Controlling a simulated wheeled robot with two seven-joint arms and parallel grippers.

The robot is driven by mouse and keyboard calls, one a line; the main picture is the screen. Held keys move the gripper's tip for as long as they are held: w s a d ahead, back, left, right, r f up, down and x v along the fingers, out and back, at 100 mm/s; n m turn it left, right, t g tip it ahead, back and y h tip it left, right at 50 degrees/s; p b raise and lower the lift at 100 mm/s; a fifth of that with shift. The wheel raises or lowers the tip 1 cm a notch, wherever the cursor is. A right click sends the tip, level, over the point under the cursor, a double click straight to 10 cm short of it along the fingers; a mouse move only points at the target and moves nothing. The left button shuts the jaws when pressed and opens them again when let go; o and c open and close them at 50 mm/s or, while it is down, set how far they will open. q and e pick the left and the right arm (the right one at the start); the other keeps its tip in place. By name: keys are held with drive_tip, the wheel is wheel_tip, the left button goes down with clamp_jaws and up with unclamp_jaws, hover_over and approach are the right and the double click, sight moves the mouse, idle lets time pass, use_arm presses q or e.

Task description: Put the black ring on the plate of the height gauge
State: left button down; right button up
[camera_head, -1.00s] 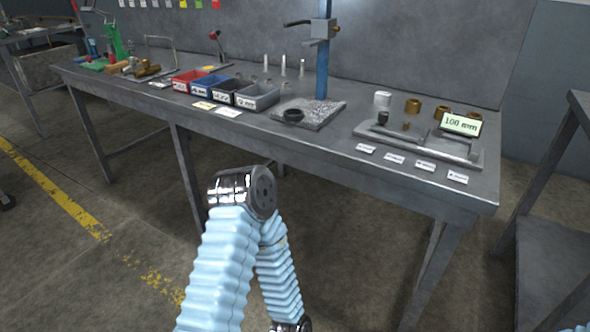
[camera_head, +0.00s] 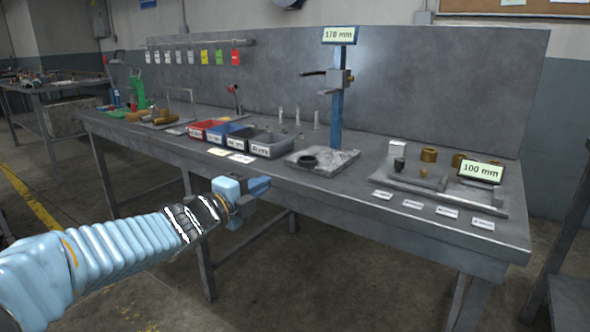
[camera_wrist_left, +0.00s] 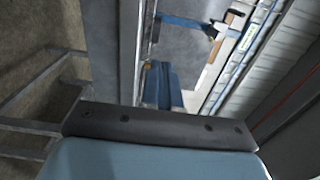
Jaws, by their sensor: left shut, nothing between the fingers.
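The black ring (camera_head: 308,161) lies on the granite plate (camera_head: 338,163) of the height gauge, at the plate's left part. The gauge's blue column (camera_head: 337,110) rises from the back of the plate, with a dark clamp and arm (camera_head: 335,80) on it and a sign (camera_head: 340,35) reading 170 mm on top. My left gripper (camera_head: 262,186) is shut and empty, in front of the table's front edge and to the left of the ring, apart from it. In the left wrist view its blue fingers (camera_wrist_left: 160,85) are together. My right gripper is not in view.
Red, blue and dark bins (camera_head: 270,145) with labels stand left of the plate. A grey fixture (camera_head: 445,192) with brass and dark pieces and a sign (camera_head: 480,171) reading 100 mm is to the right. Several labels (camera_head: 412,204) lie along the front edge of the table (camera_head: 350,196).

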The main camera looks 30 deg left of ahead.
sight(302, 162)
use_arm(q)
drive_tip(key=w, duration=0.8)
drive_tip(key=w+d, duration=0.1)
drive_tip(key=w, duration=0.4)
drive_tip(key=shift+f+p, duration=0.1)
drive_tip(key=shift+p, duration=0.2)
drive_tip(key=shift+w, duration=0.1)
drive_tip(key=w+b, duration=0.1)
drive_tip(key=w, duration=0.2)
drive_tip(key=shift+d, duration=0.15)
drive_tip(key=shift+s, duration=0.1)
